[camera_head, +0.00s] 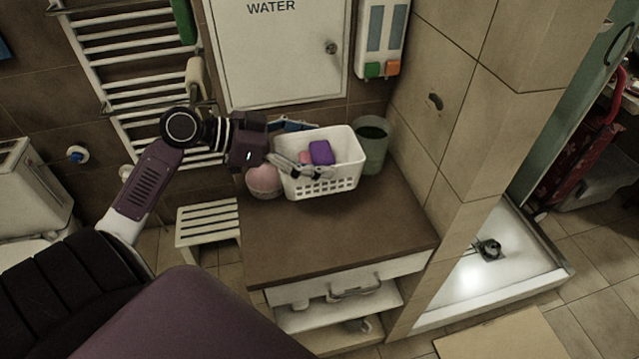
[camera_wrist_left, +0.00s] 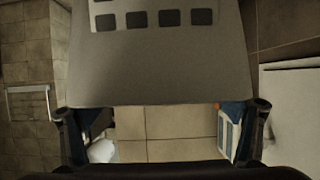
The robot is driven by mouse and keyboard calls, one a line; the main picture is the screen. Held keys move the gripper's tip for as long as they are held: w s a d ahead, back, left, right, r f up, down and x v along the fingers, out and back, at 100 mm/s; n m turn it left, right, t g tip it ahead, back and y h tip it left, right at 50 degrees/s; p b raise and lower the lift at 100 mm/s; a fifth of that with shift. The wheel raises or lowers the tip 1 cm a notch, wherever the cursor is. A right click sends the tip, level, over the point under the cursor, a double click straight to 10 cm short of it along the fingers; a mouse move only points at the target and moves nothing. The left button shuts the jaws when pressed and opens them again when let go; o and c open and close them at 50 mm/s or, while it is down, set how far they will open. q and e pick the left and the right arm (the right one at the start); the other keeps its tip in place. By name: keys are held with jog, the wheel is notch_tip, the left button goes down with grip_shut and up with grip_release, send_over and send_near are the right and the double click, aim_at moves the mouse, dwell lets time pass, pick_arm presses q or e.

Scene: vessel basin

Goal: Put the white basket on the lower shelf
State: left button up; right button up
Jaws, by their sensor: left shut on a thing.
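The white basket (camera_head: 345,180) stands upright on the brown top of the cabinet (camera_head: 335,245), with a purple item (camera_head: 321,152) and a pink item inside. My left gripper (camera_head: 318,150) reaches in from the left and is shut on the basket, its fingers at the basket's left part. My right gripper is not in view.
A pink round container (camera_head: 263,181) stands close left of the basket, and a grey-green bin (camera_head: 374,145) close right. A slatted stool (camera_head: 208,225) is left of the cabinet. A tiled wall (camera_head: 465,110) bounds the right side. The front of the cabinet top is clear.

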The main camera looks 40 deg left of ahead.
pick_arm(q)
notch_tip(320, 180, down, 6)
jog(key=shift+w+r+p, duration=0.1)
jog(key=shift+p, duration=0.2)
jog(key=shift+f, duration=0.6)
notch_tip(320, 180, down, 4)
jog(key=shift+p, duration=0.3)
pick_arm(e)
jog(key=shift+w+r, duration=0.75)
pick_arm(q)
jog(key=shift+f, duration=0.2)
jog(key=o, duration=1)
jog(key=shift+o, duration=0.2)
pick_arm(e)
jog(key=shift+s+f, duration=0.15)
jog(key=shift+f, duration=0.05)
pick_arm(q)
jog(key=shift+r, duration=0.1)
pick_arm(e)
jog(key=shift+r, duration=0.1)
